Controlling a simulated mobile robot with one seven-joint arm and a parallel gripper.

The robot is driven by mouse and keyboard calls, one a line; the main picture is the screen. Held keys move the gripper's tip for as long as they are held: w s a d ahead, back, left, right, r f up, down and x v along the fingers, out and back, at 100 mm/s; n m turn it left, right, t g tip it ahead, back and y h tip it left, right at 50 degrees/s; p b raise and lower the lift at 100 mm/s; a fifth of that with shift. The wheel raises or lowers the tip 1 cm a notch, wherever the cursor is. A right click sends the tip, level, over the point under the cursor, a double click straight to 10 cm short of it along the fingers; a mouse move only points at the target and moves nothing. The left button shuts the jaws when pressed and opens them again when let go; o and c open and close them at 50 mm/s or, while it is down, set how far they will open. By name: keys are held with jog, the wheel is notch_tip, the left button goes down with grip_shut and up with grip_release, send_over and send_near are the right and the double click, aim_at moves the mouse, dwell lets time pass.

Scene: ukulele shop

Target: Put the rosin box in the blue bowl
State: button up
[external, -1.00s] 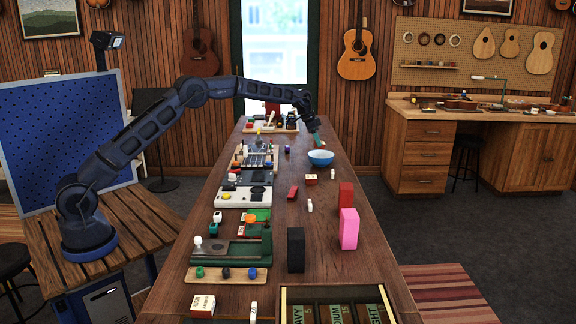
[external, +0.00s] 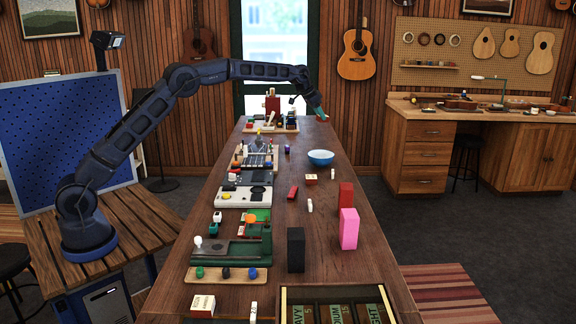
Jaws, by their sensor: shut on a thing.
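The blue bowl (external: 320,157) stands upright on the right half of the long table, and its inside looks empty. My gripper (external: 321,114) is beyond the bowl, near the far end of the table, with its teal fingers pointing down. It is shut on a small dark red thing (external: 323,119), mostly hidden by the fingers and low at the tabletop. It may be the rosin box, but it is too small to tell. I cannot tell if it touches the table.
A red and white box (external: 311,178), a dark red block (external: 292,192), a tall red block (external: 346,196), a pink block (external: 349,229) and a black block (external: 296,249) stand nearer. Several tool boards line the table's left side.

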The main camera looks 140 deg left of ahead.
jog(key=shift+d+n+y, duration=0.15)
jog(key=shift+n+y, duration=0.35)
jog(key=shift+n, duration=0.1)
send_near(318, 155)
jog(key=w+f, duration=0.2)
jog(key=w, duration=0.1)
jog(key=w+f, duration=0.3)
jog(key=shift+a+f, duration=0.2)
jog(key=shift+f, duration=0.35)
jog(key=o, duration=1)
jog(key=shift+r, duration=0.2)
jog(key=v, duration=1.2)
jog(key=shift+w+d+r, duration=0.1)
jog(key=shift+w+r, duration=0.05)
